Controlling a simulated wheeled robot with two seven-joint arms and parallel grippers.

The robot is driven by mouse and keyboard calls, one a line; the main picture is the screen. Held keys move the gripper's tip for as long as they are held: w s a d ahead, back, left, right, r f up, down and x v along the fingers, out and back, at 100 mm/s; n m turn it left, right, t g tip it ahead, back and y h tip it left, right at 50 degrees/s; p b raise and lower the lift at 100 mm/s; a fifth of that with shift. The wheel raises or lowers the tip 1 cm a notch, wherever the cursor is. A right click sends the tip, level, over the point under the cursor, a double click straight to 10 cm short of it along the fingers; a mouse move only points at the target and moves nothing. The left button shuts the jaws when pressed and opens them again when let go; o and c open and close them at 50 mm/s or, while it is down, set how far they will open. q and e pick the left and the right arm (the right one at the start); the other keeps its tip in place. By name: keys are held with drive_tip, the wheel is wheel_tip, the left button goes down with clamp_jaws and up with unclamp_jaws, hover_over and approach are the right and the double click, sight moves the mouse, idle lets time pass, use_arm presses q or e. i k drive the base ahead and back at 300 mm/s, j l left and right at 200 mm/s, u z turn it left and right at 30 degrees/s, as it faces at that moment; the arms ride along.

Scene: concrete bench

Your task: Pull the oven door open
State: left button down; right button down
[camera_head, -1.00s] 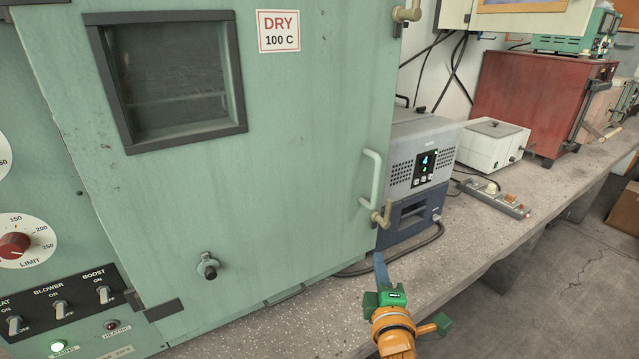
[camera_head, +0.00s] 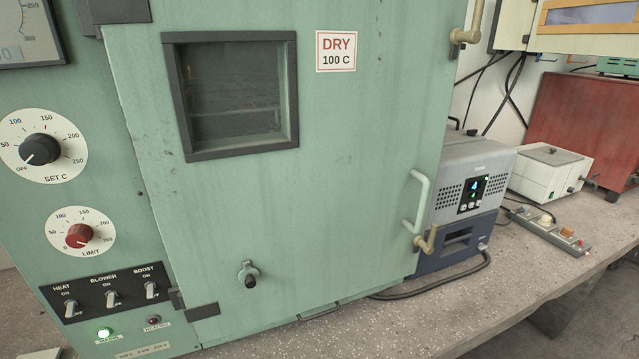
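The green oven door (camera_head: 330,200) fills the middle of the head view and looks shut against the oven body. It has a dark-framed window (camera_head: 235,95) and a "DRY 100 C" label (camera_head: 336,51). A pale green bar handle (camera_head: 421,203) stands upright near the door's right edge. A brass-coloured latch (camera_head: 428,239) sits just below the handle, and another (camera_head: 465,36) is at the upper right. Hinges are on the door's left side. Neither of my grippers is in the head view.
The control panel (camera_head: 50,260) with dials and switches is left of the door. A grey-blue instrument (camera_head: 470,195) stands close to the right of the handle, with a cable on the bench. A white box (camera_head: 549,172), power strip (camera_head: 545,230) and red cabinet (camera_head: 590,125) are farther right. The front bench strip (camera_head: 400,320) is clear.

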sight(329, 206)
drive_tip(key=i+l, duration=0.1)
drive_tip(key=l, duration=0.75)
drive_tip(key=i+l, duration=0.15)
drive_tip(key=l, duration=0.25)
drive_tip(key=u, duration=0.05)
